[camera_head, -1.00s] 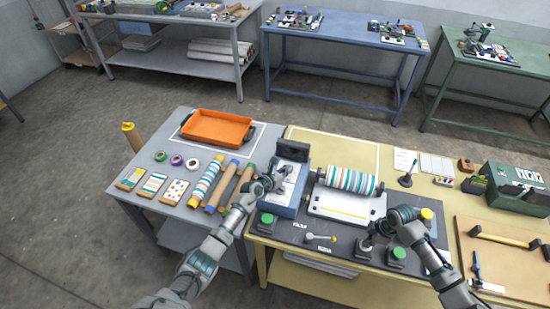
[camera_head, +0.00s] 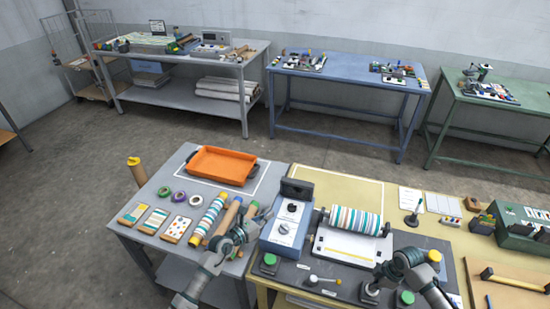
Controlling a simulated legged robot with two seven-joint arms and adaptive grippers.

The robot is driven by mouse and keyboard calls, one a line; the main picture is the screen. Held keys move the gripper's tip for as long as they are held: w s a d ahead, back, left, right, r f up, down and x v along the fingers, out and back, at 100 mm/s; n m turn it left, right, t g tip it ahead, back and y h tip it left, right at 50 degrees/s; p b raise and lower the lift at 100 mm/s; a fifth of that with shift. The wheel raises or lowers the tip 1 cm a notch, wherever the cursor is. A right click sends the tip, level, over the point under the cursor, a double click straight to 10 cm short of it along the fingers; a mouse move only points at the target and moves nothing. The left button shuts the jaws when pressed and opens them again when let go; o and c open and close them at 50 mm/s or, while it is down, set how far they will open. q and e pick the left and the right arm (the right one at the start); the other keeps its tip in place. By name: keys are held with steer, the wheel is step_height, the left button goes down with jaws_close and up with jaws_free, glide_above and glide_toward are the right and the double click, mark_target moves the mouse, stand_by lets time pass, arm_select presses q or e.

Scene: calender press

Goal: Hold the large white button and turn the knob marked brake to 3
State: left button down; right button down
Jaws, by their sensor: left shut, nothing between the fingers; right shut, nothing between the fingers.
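A blue-grey control box (camera_head: 275,240) stands at the left of the press. Its sloped face carries a small dark knob (camera_head: 293,207) and a white round dial or button (camera_head: 284,228); their markings are too small to read. My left gripper (camera_head: 262,216) is shut and empty, just left of the box, over the ends of the rolls. My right gripper (camera_head: 376,279) is shut and empty, low over the press's dark base plate, by a pale round piece (camera_head: 370,290) that it partly hides. I cannot tell whether they touch or whether this piece is the large white button.
Green buttons (camera_head: 269,260) sit on the base plate, and a yellow one (camera_head: 435,255) stands at its right. A lever (camera_head: 322,281) lies in front of the white press bed (camera_head: 350,246) and striped roller (camera_head: 354,221). An orange tray (camera_head: 222,166) and several rolls lie left.

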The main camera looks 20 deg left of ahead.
steer(key=shift+s+f, duration=0.25)
steer(key=shift+f, duration=0.1)
arm_select(q)
steer(key=w+a+r+n+t+y, duration=0.2)
steer(key=w+a+r+n+t, duration=0.15)
steer(key=r, duration=0.25)
steer(key=w+a+r+n+t+y, duration=0.2)
steer(key=w+a+r+n, duration=0.1)
steer(key=w+r+n, duration=0.15)
steer(key=w+a+r+n+y, duration=0.3)
steer(key=a+n+y, duration=0.25)
steer(key=n, duration=0.25)
arm_select(e)
steer(key=shift+d, duration=0.15)
arm_select(q)
steer(key=n+g, duration=1.1)
steer(key=n, duration=1.6)
glide_toward(288, 209)
steer(key=f, duration=0.3)
steer(key=shift+w+d+f+y, duration=0.15)
steer(key=shift+w+f+y, duration=0.2)
steer(key=shift+f, duration=0.05)
steer(key=w, duration=0.2)
steer(key=shift+w+a+f, duration=0.2)
steer(key=shift+w+a, duration=0.05)
steer(key=shift+a, duration=0.15)
steer(key=shift+w+a, duration=0.25)
steer(key=shift+w, duration=0.6)
